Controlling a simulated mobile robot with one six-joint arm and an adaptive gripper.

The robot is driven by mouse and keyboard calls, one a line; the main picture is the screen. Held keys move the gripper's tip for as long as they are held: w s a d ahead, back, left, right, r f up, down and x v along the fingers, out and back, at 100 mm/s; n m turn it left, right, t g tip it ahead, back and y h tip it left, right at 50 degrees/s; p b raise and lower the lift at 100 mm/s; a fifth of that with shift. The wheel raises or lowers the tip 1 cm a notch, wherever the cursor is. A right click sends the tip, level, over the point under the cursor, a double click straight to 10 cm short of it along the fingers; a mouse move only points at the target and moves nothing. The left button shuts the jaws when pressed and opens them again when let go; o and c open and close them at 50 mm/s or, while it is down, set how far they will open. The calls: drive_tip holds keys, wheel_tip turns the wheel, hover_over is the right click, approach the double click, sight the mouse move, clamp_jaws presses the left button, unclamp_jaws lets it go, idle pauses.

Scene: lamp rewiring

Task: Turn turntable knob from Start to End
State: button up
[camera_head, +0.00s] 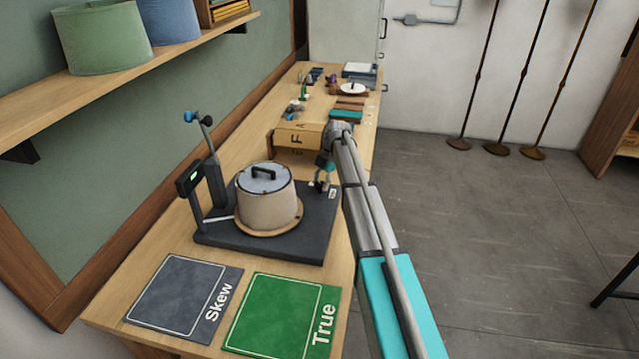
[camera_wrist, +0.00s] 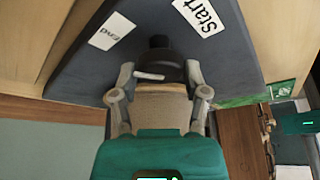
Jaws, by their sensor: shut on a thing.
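The turntable has a dark grey base (camera_head: 290,248) and a round wooden platter (camera_head: 268,232), with a beige drum (camera_head: 266,208) on it. The black knob (camera_wrist: 160,55) sits on the base's corner, near a white "Start" label (camera_wrist: 198,15) and a white "End" label (camera_wrist: 112,30). A short white mark (camera_wrist: 150,76) shows between the fingers, pointing toward the left of the wrist view. My gripper (camera_wrist: 159,74) is shut on the knob, one finger on each side. In the head view my gripper (camera_head: 324,172) is at the base's far right corner, largely hiding the knob.
A dark "Skew" mat (camera_head: 180,292) and a green "True" mat (camera_head: 280,315) lie in front of the turntable. A post with a small display (camera_head: 190,178) stands at its left. A cardboard box (camera_head: 298,138) is behind it. Open floor lies right of the bench.

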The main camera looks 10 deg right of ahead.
drive_tip(key=shift+w, duration=0.15)
idle(0.3)
drive_tip(key=o, duration=1.1)
drive_tip(key=shift+f, duration=0.1)
drive_tip(key=shift+o, duration=0.2)
